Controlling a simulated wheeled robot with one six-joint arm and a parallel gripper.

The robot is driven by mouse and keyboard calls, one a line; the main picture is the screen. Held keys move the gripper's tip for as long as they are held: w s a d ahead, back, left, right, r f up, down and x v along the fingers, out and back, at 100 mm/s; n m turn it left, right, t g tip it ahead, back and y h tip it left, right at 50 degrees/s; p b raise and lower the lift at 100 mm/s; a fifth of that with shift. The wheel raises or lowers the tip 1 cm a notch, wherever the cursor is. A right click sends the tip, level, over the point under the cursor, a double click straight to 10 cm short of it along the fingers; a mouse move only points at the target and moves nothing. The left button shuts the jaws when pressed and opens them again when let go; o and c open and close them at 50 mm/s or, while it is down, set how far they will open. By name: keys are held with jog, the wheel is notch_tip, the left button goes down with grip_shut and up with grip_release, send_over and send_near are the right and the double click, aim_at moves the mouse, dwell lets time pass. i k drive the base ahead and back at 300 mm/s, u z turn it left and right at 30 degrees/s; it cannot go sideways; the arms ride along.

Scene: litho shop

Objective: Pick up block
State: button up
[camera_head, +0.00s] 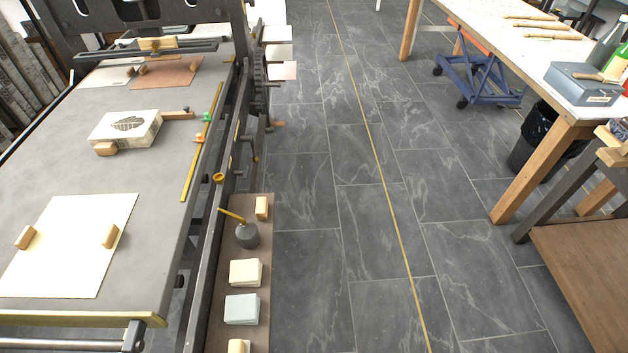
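My gripper is not in view. Several things here look like blocks, and I cannot tell which one the task means. A pale, thick slab (140,132) with a dark oval picture on top lies on the grey press bed (85,178) at the left. A small wooden block (105,149) sits at its front edge. Two small wooden blocks, one left (25,237) and one right (109,236), rest on a cream sheet (66,255) nearer the front. Another wooden block (262,208) stands on the narrow brown side shelf (250,280).
The side shelf also holds a grey weight (247,236) and stacked cream (245,272) and pale blue (241,308) pads. The tiled floor (350,200) is clear down the middle. At right are a wooden-legged table (520,95), a blue cart (480,80) and a black bin (537,135).

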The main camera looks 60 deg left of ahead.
aim_at(261, 212)
jog(key=i, duration=1.3)
jog(key=u, duration=3.15)
